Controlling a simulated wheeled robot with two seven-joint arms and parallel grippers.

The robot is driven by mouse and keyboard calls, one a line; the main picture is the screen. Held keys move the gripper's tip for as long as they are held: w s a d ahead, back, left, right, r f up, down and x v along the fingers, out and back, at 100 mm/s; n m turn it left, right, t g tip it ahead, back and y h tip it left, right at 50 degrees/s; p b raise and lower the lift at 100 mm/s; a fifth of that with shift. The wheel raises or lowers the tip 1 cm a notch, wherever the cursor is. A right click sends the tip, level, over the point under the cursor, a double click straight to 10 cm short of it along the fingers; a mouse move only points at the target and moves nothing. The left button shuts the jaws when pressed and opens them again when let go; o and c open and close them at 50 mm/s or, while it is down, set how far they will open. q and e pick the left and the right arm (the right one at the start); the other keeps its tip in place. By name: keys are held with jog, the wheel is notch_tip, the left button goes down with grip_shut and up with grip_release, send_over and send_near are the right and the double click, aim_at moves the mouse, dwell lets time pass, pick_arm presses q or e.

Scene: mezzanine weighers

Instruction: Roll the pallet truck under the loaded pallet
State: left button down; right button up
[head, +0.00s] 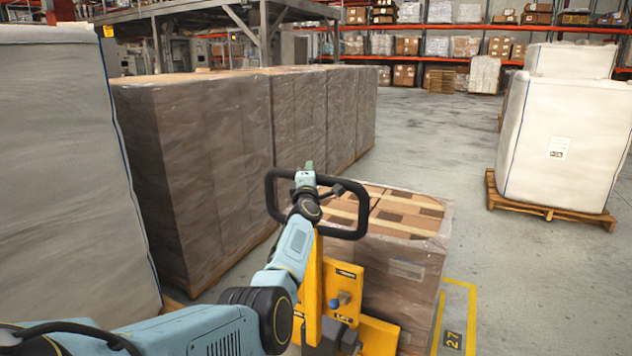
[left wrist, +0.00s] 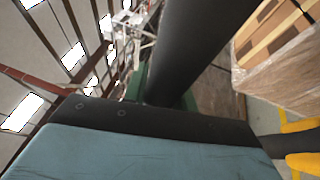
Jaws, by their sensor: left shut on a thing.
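The yellow pallet truck (head: 343,285) stands low in the middle of the head view, with a black loop handle (head: 360,215) on top. My left gripper (head: 307,172) is shut on the handle's top bar, and the black bar (left wrist: 195,45) also crosses the left wrist view close up. The loaded pallet carries a film-wrapped stack of brown cartons (head: 410,275) just beyond the truck; the stack also shows in the left wrist view (left wrist: 285,65). The truck's forks and the pallet's base are hidden, so I cannot tell how far the forks reach under. My right gripper is not in view.
A long row of wrapped pallet loads (head: 215,150) stands left, with a tall white bulk bag (head: 65,160) nearer. Another white bag (head: 560,150) sits on a wooden pallet (head: 545,208) at right. A yellow floor marking (head: 472,310) borders the load. Grey floor is clear between.

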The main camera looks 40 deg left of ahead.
pick_arm(q)
jog(key=shift+s+d+f, duration=0.1)
jog(key=shift+f, duration=0.2)
jog(key=c, duration=1.5)
grip_release()
jog(key=shift+c, duration=0.2)
jog(key=o, duration=0.4)
jog(key=shift+r, duration=0.15)
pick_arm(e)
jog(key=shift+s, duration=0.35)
pick_arm(q)
jog(key=shift+s, duration=0.1)
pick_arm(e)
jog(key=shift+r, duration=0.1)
pick_arm(q)
jog(key=shift+s+d+p, duration=0.4)
jog(key=shift+d+p, duration=0.05)
jog(key=shift+p, duration=0.1)
jog(key=shift+p+v, duration=1.6)
jog(key=shift+v, duration=4.45)
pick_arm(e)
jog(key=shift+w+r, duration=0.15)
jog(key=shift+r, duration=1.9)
